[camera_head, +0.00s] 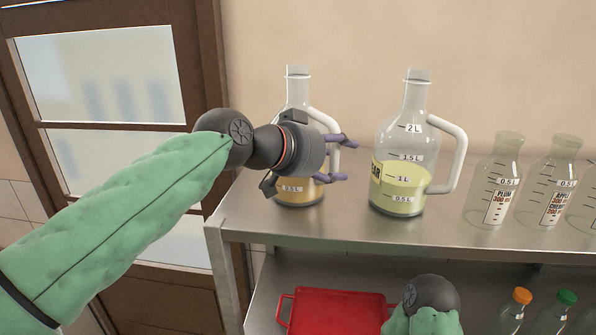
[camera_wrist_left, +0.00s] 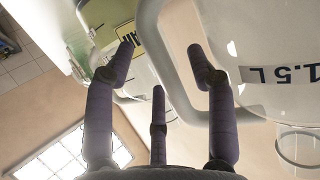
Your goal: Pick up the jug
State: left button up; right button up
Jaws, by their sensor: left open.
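A clear jug (camera_head: 297,92) with amber liquid and a pale handle stands upright on the upper metal shelf, its middle hidden behind my left gripper (camera_head: 348,158). A second jug (camera_head: 402,180) with yellow-green liquid and a pale handle stands to its right. My left gripper is open, its purple fingers spread near the first jug's handle. In the left wrist view the fingers (camera_wrist_left: 160,65) are apart, with a pale handle (camera_wrist_left: 178,85) between and behind them and a jug marked 1.5 L (camera_wrist_left: 275,50) at the right. I cannot tell whether they touch. My right gripper is out of view.
Clear bottles (camera_head: 494,180) stand on the upper shelf (camera_head: 330,225) at the right. Below are a red tray (camera_head: 335,312) and small bottles with orange (camera_head: 521,296) and green caps. My right arm shows at the bottom. A paned door (camera_head: 105,75) is at the left.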

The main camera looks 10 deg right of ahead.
pick_arm(q)
jog(key=shift+w+d+f, duration=0.2)
jog(key=shift+w+d, duration=0.1)
jog(key=shift+a, duration=0.1)
jog(key=shift+c, duration=0.3)
jog(key=shift+s, duration=0.1)
grip_shut()
jog(key=shift+r, duration=0.2)
